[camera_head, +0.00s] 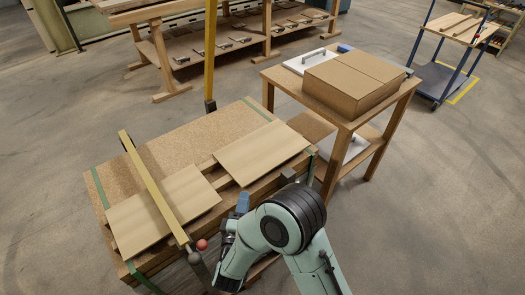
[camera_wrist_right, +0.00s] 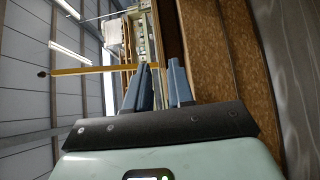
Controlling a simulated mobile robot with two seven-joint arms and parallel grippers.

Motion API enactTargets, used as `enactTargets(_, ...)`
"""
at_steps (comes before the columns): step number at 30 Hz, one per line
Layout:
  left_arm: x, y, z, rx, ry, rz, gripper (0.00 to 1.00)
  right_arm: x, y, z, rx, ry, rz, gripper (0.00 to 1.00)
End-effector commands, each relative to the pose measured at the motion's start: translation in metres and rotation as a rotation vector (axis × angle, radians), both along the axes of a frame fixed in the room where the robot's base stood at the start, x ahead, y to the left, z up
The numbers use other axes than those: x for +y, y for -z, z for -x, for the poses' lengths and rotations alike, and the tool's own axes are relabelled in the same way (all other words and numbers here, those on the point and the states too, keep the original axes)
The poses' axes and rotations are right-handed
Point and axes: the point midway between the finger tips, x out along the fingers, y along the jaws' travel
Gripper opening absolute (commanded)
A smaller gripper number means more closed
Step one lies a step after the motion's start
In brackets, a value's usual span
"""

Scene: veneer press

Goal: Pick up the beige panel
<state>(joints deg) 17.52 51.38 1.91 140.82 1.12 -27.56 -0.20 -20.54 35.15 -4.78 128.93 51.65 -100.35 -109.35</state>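Two beige panels lie flat on a particleboard stack: a left beige panel (camera_head: 150,222), partly under a yellow bar, and a right beige panel (camera_head: 262,152). Which one the task means I cannot tell. My right gripper (camera_head: 242,202) is at the front edge of the stack, near the gap between the panels, and touches neither clearly. In the right wrist view its two blue fingers (camera_wrist_right: 160,75) stand apart with a narrow gap and nothing visibly gripped. My left gripper is not in view.
A yellow bar (camera_head: 155,188) with a red knob (camera_head: 202,244) crosses the stack. An upright yellow post (camera_head: 210,60) stands behind it. A wooden table (camera_head: 345,122) with a cardboard box (camera_head: 355,82) is at right. A blue cart (camera_head: 450,75) stands farther back. Floor between is open.

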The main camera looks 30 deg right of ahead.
Motion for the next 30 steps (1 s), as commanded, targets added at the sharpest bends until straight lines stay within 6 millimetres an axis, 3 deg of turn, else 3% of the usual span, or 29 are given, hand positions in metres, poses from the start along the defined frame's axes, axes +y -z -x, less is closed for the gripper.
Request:
enactTargets(8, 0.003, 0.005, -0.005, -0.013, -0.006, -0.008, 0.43, -0.015, 0.001, -0.018, -0.001, 0.001, -0.001, 0.22)
enactTargets(16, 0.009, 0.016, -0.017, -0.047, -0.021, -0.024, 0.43, -0.037, 0.002, -0.049, 0.000, -0.001, 0.000, 0.22)
enactTargets(25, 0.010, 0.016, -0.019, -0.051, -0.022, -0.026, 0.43, -0.039, 0.000, -0.053, 0.000, -0.004, 0.000, 0.22)
enactTargets(26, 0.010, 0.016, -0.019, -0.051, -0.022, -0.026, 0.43, -0.039, 0.000, -0.053, 0.000, -0.004, 0.000, 0.16)
enactTargets(27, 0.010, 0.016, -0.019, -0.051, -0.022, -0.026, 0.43, -0.039, 0.000, -0.053, 0.000, -0.003, 0.000, 0.03)
enactTargets(30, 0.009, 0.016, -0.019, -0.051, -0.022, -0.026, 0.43, -0.039, 0.000, -0.053, 0.000, -0.003, 0.000, 0.00)
